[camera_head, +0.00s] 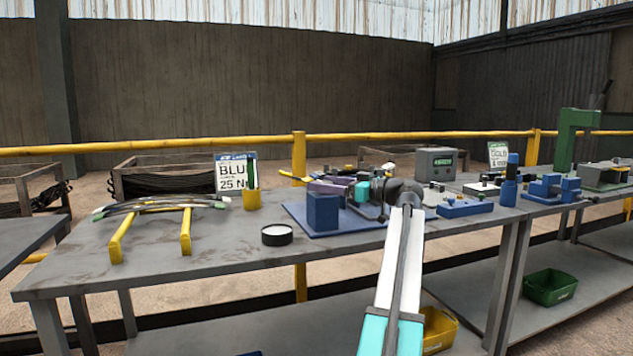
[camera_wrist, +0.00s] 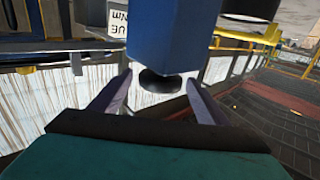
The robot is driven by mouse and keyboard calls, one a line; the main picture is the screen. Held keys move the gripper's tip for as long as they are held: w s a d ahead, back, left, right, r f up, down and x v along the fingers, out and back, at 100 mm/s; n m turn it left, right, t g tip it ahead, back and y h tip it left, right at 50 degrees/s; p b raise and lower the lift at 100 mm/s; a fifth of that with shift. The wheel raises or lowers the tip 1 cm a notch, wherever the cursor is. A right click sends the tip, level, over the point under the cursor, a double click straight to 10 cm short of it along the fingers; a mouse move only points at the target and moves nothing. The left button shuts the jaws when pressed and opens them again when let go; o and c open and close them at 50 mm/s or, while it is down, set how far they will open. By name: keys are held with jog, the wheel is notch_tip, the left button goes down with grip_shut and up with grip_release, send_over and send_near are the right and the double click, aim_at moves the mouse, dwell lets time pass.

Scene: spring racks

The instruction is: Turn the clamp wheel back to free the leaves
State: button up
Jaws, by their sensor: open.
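My gripper (camera_head: 332,187) is over the blue clamp fixture (camera_head: 350,222) on the bench, pointing left in the head view. Its jaws are open in the wrist view (camera_wrist: 160,98). A dark round piece (camera_wrist: 160,82), which looks like the clamp wheel, lies between the fingers with gaps on both sides. It sits at the end of a blue block (camera_wrist: 163,35). A blue block (camera_head: 322,212) also stands on the fixture in the head view. The wheel cannot be made out there. Whether leaves are in the clamp cannot be told.
Curved leaves (camera_head: 160,204) rest across two yellow stands on the left. A round black pot (camera_head: 277,235) with a white top and a sign (camera_head: 231,172) stand near the fixture. Blue tools (camera_head: 465,208) and a grey display box (camera_head: 436,163) lie to the right. The front left bench is clear.

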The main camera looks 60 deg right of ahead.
jog(key=s+p, duration=0.1)
jog(key=s, duration=0.8)
jog(key=shift+d+p, duration=0.3)
jog(key=shift+d, duration=0.05)
